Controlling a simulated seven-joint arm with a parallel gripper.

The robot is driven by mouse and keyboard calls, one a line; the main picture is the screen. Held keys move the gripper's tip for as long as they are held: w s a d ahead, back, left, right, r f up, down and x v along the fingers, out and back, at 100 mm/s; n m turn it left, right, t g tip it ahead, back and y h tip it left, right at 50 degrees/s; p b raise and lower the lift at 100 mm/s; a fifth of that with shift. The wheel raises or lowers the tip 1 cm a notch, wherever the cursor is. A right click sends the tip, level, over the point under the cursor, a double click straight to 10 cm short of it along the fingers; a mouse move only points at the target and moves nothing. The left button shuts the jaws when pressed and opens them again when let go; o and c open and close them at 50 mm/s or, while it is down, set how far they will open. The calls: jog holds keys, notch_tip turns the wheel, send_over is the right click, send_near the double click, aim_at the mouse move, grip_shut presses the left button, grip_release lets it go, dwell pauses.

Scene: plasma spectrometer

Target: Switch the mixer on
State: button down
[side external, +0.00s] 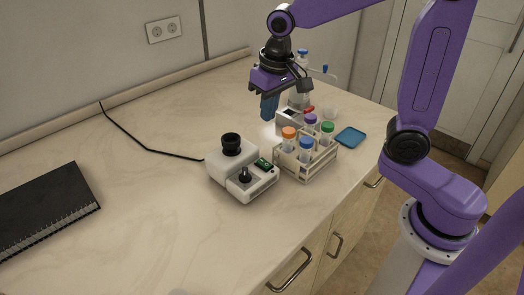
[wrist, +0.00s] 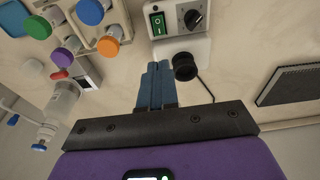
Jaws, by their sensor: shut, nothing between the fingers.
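The mixer is a white box (side external: 222,178) with a black cup (side external: 231,144) on top. Its front panel carries a green rocker switch (side external: 263,164) and a black knob (side external: 245,175). The wrist view shows the mixer (wrist: 178,50) at the top centre, with the green switch (wrist: 158,22) left of the knob (wrist: 193,20) and the cup (wrist: 185,66) below them. My gripper (side external: 268,116) has blue fingers, shut and empty, above the bench behind the mixer and apart from it. In the wrist view my fingertips (wrist: 157,65) point toward the mixer. I cannot tell the switch's position.
A rack (side external: 307,174) with several capped tubes stands right of the mixer. A black notebook (side external: 45,208) lies at left. A black cable (side external: 150,150) runs to the mixer. The front left bench is clear.

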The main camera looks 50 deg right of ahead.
aim_at(264, 163)
jog(key=f, duration=0.4)
jog(key=w+f, duration=0.1)
jog(key=f, duration=0.4)
jog(key=w+f, duration=0.1)
jog(key=f, duration=0.3)
jog(key=shift+f, duration=0.35)
jog(key=shift+w, duration=0.15)
jog(key=shift+w+f+g, duration=0.3)
jog(key=shift+f+g, duration=0.4)
jog(key=shift+g, duration=0.6)
jog(key=shift+s, duration=0.2)
jog(key=shift+s+a+r, duration=0.1)
jog(key=shift+s+r, duration=0.1)
jog(key=shift+s, duration=0.35)
notch_tip(264, 163, up, 14)
jog(key=w, duration=0.2)
jog(key=s+d+f+n, duration=0.1)
jog(key=s+n, duration=0.5)
jog(key=s, duration=0.7)
jog(key=s+d+f+n+t, duration=0.1)
jog(key=s+n, duration=0.5)
jog(key=s, duration=0.8)
jog(key=shift+s+d+f+n, duration=0.3)
jog(key=shift+d+f, duration=0.4)
jog(key=shift+f, duration=0.15)
